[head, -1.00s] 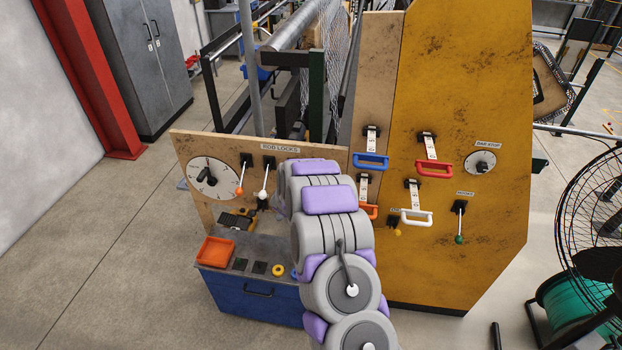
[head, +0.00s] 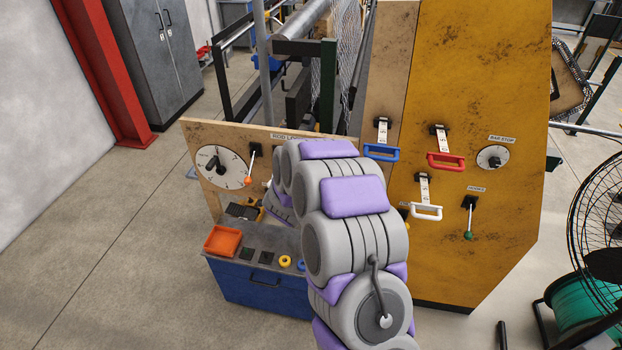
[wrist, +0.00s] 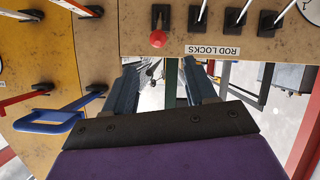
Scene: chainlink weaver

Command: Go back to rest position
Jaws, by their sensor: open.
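My gripper (wrist: 162,82) shows in the wrist view as two dark blue-grey fingers, set apart beyond a dark bar and a purple pad. It is open, with nothing between the fingers. It faces the wooden panel with the ROD LOCKS label (wrist: 213,50), which appears inverted. A red-knobbed lever (wrist: 158,39) is near the fingertips, and a blue handle (wrist: 48,121) is to the left. In the head view, my grey and purple arm covers the middle of the scene and hides the gripper.
A dial (head: 219,168) is on the wooden panel. An orange tray (head: 223,241) rests on the blue cabinet (head: 255,286). Open floor lies left; a fan stands right.

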